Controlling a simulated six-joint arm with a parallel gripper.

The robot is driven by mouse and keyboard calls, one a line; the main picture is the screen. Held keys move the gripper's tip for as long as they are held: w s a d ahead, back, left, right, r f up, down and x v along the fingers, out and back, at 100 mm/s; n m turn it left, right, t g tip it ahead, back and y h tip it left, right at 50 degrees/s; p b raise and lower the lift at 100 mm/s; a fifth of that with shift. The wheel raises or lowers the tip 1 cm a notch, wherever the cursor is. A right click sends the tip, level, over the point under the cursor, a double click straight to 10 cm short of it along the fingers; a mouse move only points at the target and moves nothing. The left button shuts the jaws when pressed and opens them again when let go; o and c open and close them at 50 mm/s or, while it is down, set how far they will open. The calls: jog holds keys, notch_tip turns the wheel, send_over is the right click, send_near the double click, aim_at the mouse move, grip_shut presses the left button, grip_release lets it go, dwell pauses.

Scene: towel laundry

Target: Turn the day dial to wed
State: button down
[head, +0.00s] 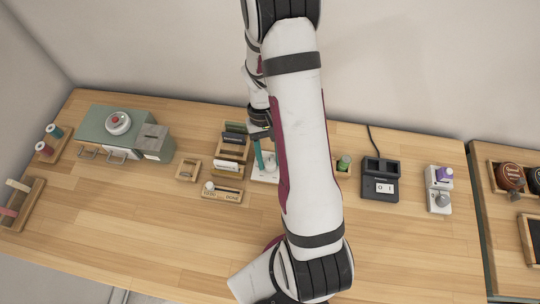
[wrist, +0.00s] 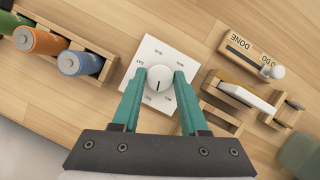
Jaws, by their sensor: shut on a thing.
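The day dial is a white square plate (wrist: 150,52) with small dark day labels and a round white knob (wrist: 160,77) in the middle. The knob's dark pointer mark faces the bottom of the wrist view, toward my gripper's base. Labels are too small and tilted to read surely, and some are hidden by the fingers. My gripper (wrist: 158,78) is shut on the knob, one teal finger on each side. In the head view the plate (head: 266,178) shows beside my arm, partly covered, with the teal fingers (head: 263,152) reaching down to it.
A DONE / TO DO slider board (wrist: 250,52) and a wooden rack (wrist: 222,112) lie close by on the right in the wrist view. The head view shows a green box (head: 100,125) and a black switch unit (head: 380,180). The front table area is clear.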

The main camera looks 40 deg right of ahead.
jog(key=n+h, duration=0.1)
jog(key=n, duration=0.2)
jog(key=n+h, duration=0.1)
jog(key=n, duration=0.2)
jog(key=shift+a+n, duration=0.2)
jog(key=shift+n, duration=0.1)
jog(key=shift+h, duration=0.3)
jog(key=shift+c, duration=2.2)
grip_release()
jog(key=v, duration=1.5)
jog(key=shift+w+r, duration=0.25)
jog(key=shift+r, duration=0.1)
